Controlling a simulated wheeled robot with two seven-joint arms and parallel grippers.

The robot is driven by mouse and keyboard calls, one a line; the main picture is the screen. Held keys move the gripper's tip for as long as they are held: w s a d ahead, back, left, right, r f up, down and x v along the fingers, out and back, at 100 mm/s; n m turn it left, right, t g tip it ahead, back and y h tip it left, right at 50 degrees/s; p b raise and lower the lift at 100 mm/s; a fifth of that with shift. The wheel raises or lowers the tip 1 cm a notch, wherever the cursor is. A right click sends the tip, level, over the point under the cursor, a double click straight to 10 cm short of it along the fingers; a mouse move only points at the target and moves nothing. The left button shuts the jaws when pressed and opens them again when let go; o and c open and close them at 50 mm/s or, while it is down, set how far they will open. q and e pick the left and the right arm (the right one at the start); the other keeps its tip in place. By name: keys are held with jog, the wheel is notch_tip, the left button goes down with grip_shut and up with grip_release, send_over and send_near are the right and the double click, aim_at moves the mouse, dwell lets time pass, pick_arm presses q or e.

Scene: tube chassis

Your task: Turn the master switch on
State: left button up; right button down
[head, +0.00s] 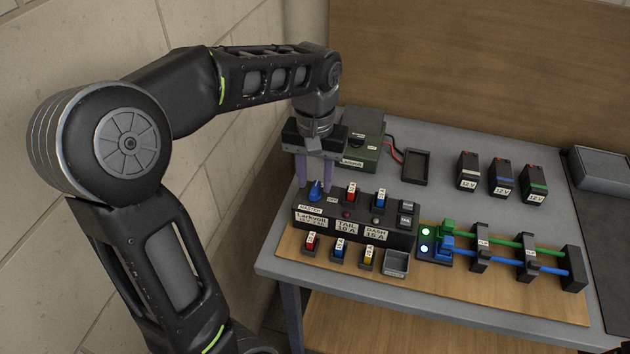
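The master switch (315,191) is a blue rotary knob at the left end of the black panel box (345,222), above a label reading MASTER. My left gripper (314,188) points down over the panel. Its two purple fingers stand apart on either side of the knob, and I cannot tell whether either touches it. The knob's exact pointing direction is hard to read at this size. My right gripper is not in view.
Red and blue fuses stand on the panel; more fuses (339,247) sit in front. Two lamps (425,232) glow beside green and blue tubes (510,245) on the board. Several batteries (501,178) and a green box (360,140) stand behind. A wall is at left.

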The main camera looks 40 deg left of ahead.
aim_at(315, 188)
pick_arm(q)
notch_tip(315, 188, up, 6)
jog(key=shift+r, duration=0.2)
dwell(0.6)
